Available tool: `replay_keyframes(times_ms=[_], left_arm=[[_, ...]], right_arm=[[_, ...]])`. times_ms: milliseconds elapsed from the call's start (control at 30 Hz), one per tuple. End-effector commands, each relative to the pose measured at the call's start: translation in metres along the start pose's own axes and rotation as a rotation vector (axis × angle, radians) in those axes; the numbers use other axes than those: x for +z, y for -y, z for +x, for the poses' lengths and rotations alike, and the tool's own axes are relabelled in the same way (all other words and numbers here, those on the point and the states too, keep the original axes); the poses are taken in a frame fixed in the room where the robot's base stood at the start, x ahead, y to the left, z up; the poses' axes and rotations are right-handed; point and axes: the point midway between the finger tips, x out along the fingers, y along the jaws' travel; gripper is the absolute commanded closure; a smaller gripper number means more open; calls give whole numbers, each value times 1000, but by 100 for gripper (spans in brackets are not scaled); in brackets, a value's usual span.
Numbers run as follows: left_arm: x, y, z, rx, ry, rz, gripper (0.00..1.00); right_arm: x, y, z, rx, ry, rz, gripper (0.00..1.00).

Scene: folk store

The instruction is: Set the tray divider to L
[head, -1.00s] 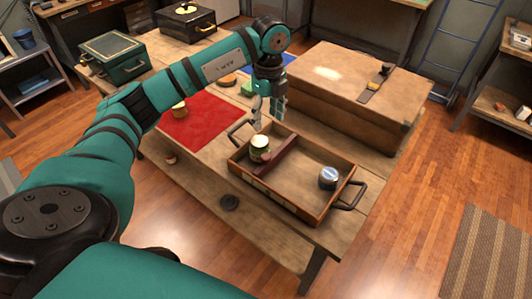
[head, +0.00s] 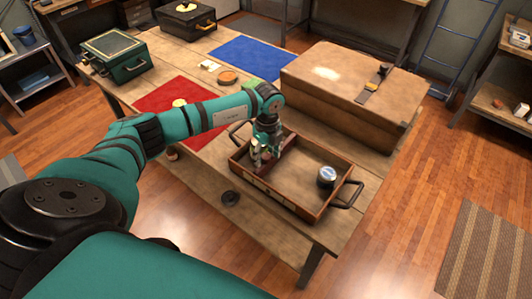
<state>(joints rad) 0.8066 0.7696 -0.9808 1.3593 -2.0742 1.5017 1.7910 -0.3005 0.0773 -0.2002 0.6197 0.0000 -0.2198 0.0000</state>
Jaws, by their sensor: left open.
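The wooden tray (head: 313,214) lies on the workbench, with a dark handle at each end. Its reddish divider (head: 289,142) crosses it left of the middle; most of it is hidden behind my left gripper. My left gripper (head: 261,166) is open and points down into the tray's left part, at the divider. I cannot tell whether its fingers touch the divider. A tin with a pale lid (head: 327,176) stands in the right compartment. The jar in the left compartment is hidden behind the gripper. Pale labels on the tray's front wall are too small to read. My right gripper is not in view.
A large wooden chest (head: 345,80) stands close behind the tray. A red mat (head: 165,96) and a blue mat (head: 252,54) lie on the bench (head: 205,62). A green box (head: 115,55) and a black box (head: 186,20) stand at the far left. A dark round piece (head: 230,197) lies before the tray.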

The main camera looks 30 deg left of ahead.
Motion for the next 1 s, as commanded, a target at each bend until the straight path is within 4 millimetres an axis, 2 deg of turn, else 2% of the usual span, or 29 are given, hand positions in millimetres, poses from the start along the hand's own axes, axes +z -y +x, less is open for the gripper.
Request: replay_keyframes(times_ms=[133,533,867,1000], left_arm=[[0,0,0,0,0,0,47],[0,0,-1,0,0,0,99],[-3,1,-1,-1,-1,1,100],[-29,5,-2,-1,-4,7,100]], right_arm=[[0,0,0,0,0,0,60],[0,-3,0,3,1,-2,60],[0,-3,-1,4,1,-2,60],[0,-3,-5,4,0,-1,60]])
